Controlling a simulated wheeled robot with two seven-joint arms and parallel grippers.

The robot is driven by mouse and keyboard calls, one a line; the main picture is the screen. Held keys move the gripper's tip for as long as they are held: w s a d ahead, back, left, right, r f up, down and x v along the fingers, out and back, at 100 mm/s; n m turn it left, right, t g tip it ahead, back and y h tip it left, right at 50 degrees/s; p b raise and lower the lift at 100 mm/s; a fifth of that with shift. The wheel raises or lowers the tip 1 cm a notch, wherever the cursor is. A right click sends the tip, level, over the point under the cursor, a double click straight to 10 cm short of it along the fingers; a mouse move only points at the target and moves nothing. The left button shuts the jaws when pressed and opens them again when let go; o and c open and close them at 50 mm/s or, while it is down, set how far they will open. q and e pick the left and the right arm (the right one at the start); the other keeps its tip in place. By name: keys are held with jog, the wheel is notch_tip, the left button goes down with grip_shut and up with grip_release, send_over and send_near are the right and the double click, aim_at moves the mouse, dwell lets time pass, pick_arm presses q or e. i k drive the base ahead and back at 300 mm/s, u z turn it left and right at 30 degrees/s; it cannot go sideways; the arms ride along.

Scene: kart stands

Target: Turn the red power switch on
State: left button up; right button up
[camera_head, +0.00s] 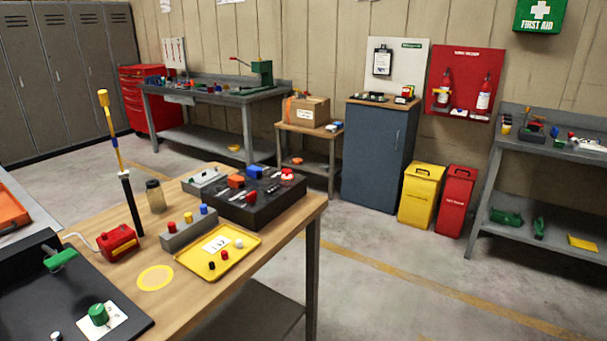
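A small red box (117,243) stands on the near wooden table, left of the middle, with a pale cord at its left side. Neither of my grippers shows in the view, and nothing is seen touching the red box.
The wooden table (200,293) also holds a grey block with coloured buttons (188,233), a yellow tray (232,263), a jar (155,196) and a black panel with a green knob (98,314). A tall black-and-yellow rod (132,205) stands just behind the red box.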

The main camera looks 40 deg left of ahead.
aim_at(250, 199)
jog(key=u, duration=0.55)
jog(key=i, duration=1.1)
jog(key=u, duration=1.35)
jog(key=i, duration=0.2)
jog(key=u, duration=0.05)
